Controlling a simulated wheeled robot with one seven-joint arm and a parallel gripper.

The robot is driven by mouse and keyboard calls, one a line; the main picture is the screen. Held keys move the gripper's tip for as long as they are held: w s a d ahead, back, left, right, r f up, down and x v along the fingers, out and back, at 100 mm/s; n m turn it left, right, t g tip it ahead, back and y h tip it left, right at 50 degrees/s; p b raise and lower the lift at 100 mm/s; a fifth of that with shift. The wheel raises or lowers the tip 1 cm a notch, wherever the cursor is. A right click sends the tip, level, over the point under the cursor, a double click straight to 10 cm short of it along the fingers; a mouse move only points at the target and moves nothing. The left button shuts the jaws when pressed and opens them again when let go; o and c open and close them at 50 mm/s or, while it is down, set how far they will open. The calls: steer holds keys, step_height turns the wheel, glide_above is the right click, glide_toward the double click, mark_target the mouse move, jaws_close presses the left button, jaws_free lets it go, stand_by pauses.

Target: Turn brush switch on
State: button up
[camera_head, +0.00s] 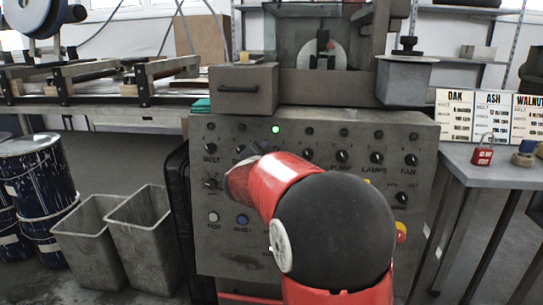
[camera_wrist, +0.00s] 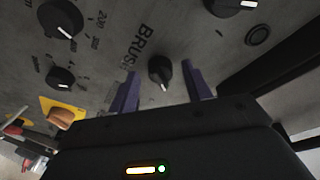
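The brush switch (camera_wrist: 160,70) is a small black rotary knob on the grey control panel (camera_head: 320,220), beside the printed word BRUSH in the wrist view. Its pale pointer mark faces down in that picture. My gripper (camera_wrist: 163,84) is open, its two purple fingers on either side of the knob. A gap shows between each finger and the knob; whether the fingers reach its depth I cannot tell. In the head view my red and black arm covers part of the panel, hiding the gripper's fingers and most of the brush switch's surroundings.
Other knobs sit close by, such as the lamps knob (camera_head: 377,158) and the belt knob (camera_head: 210,148). One panel lamp (camera_head: 275,129) glows green. An orange knob on a yellow plate (camera_wrist: 63,113) shows at left in the wrist view. Grey bins (camera_head: 145,240) stand left of the panel.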

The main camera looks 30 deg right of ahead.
steer(key=v, duration=0.7)
steer(key=shift+s+a, duration=0.25)
steer(key=shift+s, duration=0.05)
